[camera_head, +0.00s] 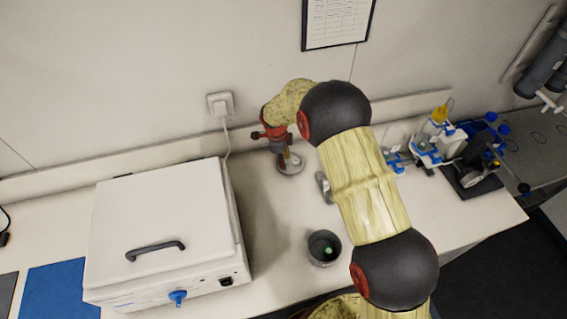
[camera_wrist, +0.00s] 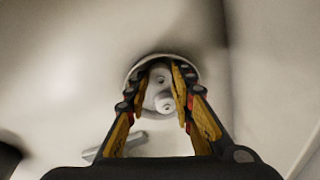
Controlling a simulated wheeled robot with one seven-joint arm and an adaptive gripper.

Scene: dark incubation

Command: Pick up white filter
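A round pale disc-shaped piece (camera_head: 291,165) stands on the bench below my gripper; it may be the white filter. In the wrist view it appears as a pale round piece (camera_wrist: 190,64) with a small knob-like centre (camera_wrist: 164,102). My gripper (camera_head: 284,153) points down over it. In the wrist view the fingers (camera_wrist: 161,82) are spread on either side of the centre part, with a narrow gap visible at the left. Whether a finger touches it is hard to tell. The fingers hide part of its rim.
A white lidded box (camera_head: 165,225) stands at the left. A dark cup (camera_head: 324,248) with something green inside is near the front. A metallic piece (camera_head: 323,187) lies partly behind my arm. Bottles and blue-white equipment (camera_head: 440,145) stand at the right. The wall is close behind.

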